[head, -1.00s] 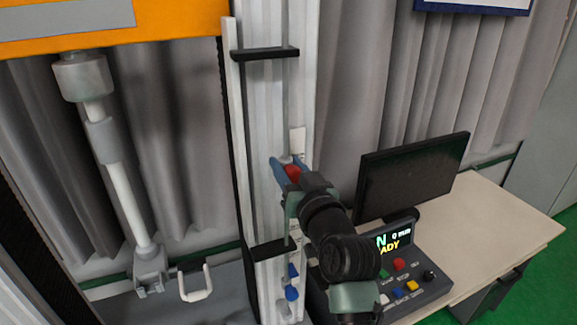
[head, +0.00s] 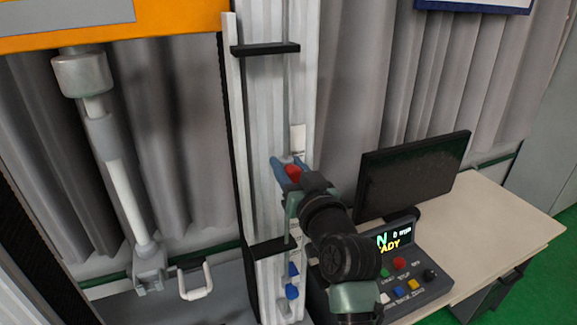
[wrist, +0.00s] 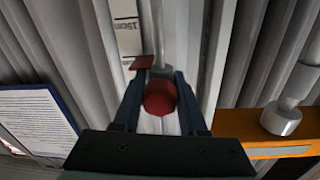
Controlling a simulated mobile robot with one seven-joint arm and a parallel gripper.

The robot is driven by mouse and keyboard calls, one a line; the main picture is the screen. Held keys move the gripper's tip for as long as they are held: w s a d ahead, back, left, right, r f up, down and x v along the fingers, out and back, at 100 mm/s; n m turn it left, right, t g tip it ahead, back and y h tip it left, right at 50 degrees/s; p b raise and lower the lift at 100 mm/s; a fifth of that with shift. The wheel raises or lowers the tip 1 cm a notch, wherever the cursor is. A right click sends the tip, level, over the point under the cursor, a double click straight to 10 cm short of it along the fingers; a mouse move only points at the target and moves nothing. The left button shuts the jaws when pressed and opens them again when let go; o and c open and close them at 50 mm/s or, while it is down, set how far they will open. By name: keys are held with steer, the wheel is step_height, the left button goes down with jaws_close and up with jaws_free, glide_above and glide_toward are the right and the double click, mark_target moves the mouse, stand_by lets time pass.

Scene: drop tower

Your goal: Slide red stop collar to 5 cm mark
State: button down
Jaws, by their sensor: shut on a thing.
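The red stop collar (head: 293,170) sits on the thin vertical rod (head: 286,105) in front of the pale column. My gripper (head: 287,166) is shut on the collar, with one blue finger on each side of it. In the wrist view the collar (wrist: 160,97) shows as a red round part between the fingers, with a flat red tab (wrist: 142,62) beside it. A white scale strip (wrist: 126,27) reading 15cm lies near the tab. The 5 cm mark cannot be read in either view.
Black brackets cross the column above (head: 265,50) and below (head: 268,250) the collar. Blue knobs (head: 292,290) sit low on the column. A control box (head: 405,275) and a dark monitor (head: 415,180) stand on the desk at right. A test machine (head: 120,165) stands at left.

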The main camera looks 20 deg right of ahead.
step_height(320, 180, down, 15)
steer(key=b, duration=1.4)
steer(key=shift+d+r, duration=0.15)
steer(key=shift+c, duration=2.4)
jaws_free()
steer(key=shift+r, duration=0.15)
steer(key=s+b, duration=0.2)
steer(key=s, duration=1.1)
steer(key=shift+a+b, duration=0.2)
steer(key=shift+b, duration=0.15)
